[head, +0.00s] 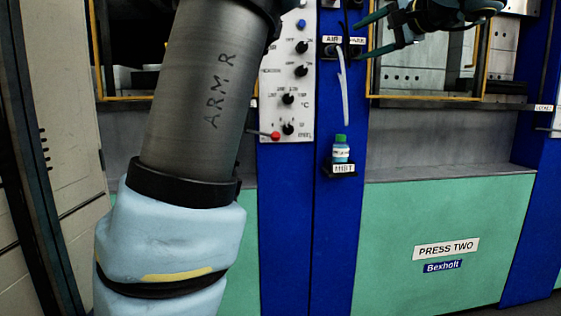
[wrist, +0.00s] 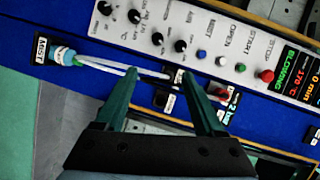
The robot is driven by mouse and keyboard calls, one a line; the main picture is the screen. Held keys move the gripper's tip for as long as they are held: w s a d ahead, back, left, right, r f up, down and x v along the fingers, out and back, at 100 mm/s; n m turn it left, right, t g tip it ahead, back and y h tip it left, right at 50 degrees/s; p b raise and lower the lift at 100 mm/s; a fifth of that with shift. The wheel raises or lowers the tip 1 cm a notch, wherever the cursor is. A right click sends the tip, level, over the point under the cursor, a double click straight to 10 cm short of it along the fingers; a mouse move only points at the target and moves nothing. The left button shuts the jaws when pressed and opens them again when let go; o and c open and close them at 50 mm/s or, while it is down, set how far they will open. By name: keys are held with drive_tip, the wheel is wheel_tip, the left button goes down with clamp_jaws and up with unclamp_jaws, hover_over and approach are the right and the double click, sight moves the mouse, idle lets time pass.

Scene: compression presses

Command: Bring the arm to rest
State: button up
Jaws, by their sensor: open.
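My gripper (head: 359,37) is at the top of the head view, in front of the blue column between the presses. It is open, with two teal fingers apart. In the wrist view the gripper (wrist: 159,75) also shows open, its fingers pointing at the blue panel below the control panel. I see nothing held between the fingers. My arm marked "ARM R" crosses the left of the head view.
A control panel (head: 286,75) with knobs is left of the gripper. A green-capped bottle (head: 341,150) sits in a holder labelled MIST. A white strip (head: 343,85) hangs above it. Press Two (head: 440,215) is at right. The wrist view's display (wrist: 296,75) reads BLOWING.

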drive_tip(key=w+a+f+g+h, duration=0.1)
drive_tip(key=a+f+g, duration=0.4)
drive_tip(key=f, duration=0.7)
drive_tip(key=w+a+f+g+h, duration=0.1)
drive_tip(key=a+f+g, duration=0.1)
drive_tip(key=a+f, duration=0.7)
drive_tip(key=s+a+f+n+g+h, duration=0.3)
drive_tip(key=s+a+f+n, duration=0.4)
drive_tip(key=f, duration=0.5)
drive_tip(key=s+a+f+n+g+h, duration=0.25)
drive_tip(key=s+a+f, duration=0.25)
drive_tip(key=s+f, duration=0.65)
wheel_tip(320, 180, up, 18)
drive_tip(key=w+p, duration=0.2)
drive_tip(key=p, duration=1.7)
drive_tip(key=shift+d, duration=0.15)
